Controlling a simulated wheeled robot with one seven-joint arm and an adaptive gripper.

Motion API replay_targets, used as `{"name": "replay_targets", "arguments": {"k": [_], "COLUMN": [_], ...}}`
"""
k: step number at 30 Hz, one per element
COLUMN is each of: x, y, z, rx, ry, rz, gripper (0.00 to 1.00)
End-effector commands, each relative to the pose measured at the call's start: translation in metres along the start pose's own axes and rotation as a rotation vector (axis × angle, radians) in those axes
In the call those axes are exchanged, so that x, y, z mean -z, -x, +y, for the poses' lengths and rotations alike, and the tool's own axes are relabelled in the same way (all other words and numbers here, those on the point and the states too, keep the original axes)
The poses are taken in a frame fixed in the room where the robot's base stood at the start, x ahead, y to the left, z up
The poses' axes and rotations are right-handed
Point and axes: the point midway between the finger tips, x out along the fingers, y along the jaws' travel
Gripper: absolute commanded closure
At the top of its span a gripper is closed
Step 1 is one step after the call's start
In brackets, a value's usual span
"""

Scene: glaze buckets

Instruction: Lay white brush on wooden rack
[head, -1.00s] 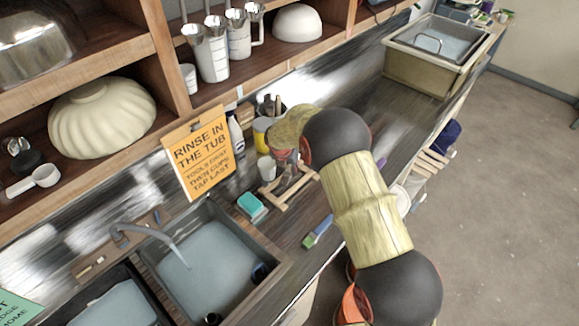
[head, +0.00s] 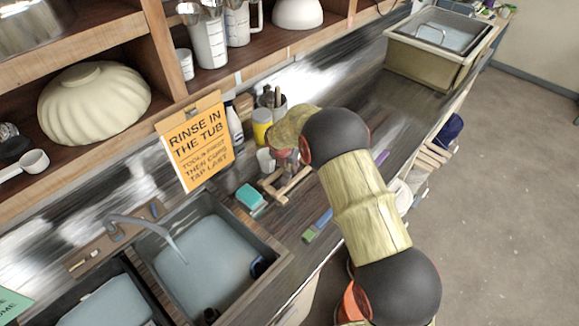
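The wooden rack (head: 272,192) is a small light-wood frame on the counter, just right of the turquoise sponge. My gripper (head: 287,165) is at the rack's far side, close to a white cup (head: 265,161). My own arm covers much of it, and its fingertips are too small and dark to read. I cannot tell whether it is open or shut, or whether it holds anything. I cannot make out a white brush. A brush with a blue handle and green end (head: 317,226) lies on the counter in front of the rack.
A turquoise sponge (head: 249,196) lies left of the rack. The filled sink (head: 207,262) is at the lower left, behind it an orange sign (head: 195,140). A yellow-labelled jar (head: 262,126) and a tool pot stand behind the rack. The counter (head: 395,108) towards the far tub is mostly clear.

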Motion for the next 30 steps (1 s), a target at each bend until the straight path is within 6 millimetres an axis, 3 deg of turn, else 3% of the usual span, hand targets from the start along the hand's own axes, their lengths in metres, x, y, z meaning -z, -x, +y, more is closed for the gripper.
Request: {"name": "replay_targets", "arguments": {"k": [17, 18, 30], "x": [0.0043, 0.0044, 0.0041], "y": [-0.01, -0.0103, -0.0097], "z": [0.0, 0.0001, 0.0], "rx": [0.0, 0.0, 0.0], "ry": [0.0, 0.0, 0.0], "rz": [0.0, 0.0, 0.0], "gripper": [1.0, 0.78, 0.57]}}
